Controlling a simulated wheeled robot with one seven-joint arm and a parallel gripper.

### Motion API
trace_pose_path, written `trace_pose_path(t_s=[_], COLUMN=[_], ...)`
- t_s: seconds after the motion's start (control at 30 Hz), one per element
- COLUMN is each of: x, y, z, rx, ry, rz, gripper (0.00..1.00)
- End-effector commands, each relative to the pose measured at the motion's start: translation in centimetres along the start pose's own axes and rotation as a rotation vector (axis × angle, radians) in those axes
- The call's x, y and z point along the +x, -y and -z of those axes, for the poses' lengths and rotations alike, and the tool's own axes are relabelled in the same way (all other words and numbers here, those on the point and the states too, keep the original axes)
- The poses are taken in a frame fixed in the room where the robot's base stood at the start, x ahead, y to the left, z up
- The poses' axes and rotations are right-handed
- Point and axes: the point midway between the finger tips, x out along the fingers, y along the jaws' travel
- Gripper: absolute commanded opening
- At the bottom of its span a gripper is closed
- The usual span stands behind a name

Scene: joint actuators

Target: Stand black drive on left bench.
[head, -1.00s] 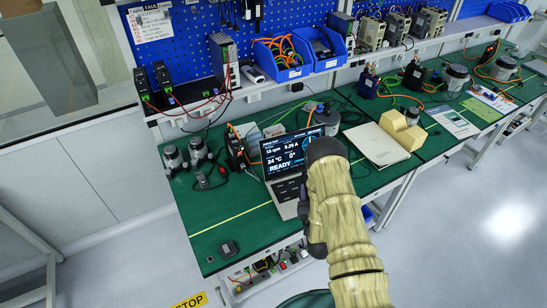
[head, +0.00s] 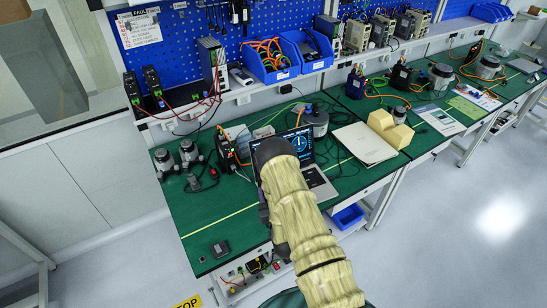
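A black drive (head: 228,152) with an orange cable stands upright on the left green bench (head: 205,225), just left of the laptop (head: 318,180). Two more black drive-like units (head: 142,90) stand side by side on the shelf above, with red and black wires; I cannot tell which unit the task means. My arm reaches up from the bottom over the bench's front edge and covers part of the laptop. My gripper is hidden behind my arm, so its fingers and anything in them do not show.
Two metal-and-black motors (head: 178,160) stand at the bench's back left. A notebook (head: 364,144) and yellow blocks (head: 391,129) lie to the right. Blue bins (head: 271,60) sit on the shelf.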

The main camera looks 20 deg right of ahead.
Motion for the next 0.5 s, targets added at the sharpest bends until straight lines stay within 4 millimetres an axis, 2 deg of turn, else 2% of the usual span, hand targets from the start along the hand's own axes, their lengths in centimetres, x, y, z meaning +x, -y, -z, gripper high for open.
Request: trace_pose_path(t_s=[0.33, 0.5], x=[0.19, 1.01], y=[0.00, 0.58], z=[0.18, -0.41], rx=[0.000, 0.003], ry=[-0.008, -0.009], rz=[0.000, 0.006], gripper=[0.00, 0.00])
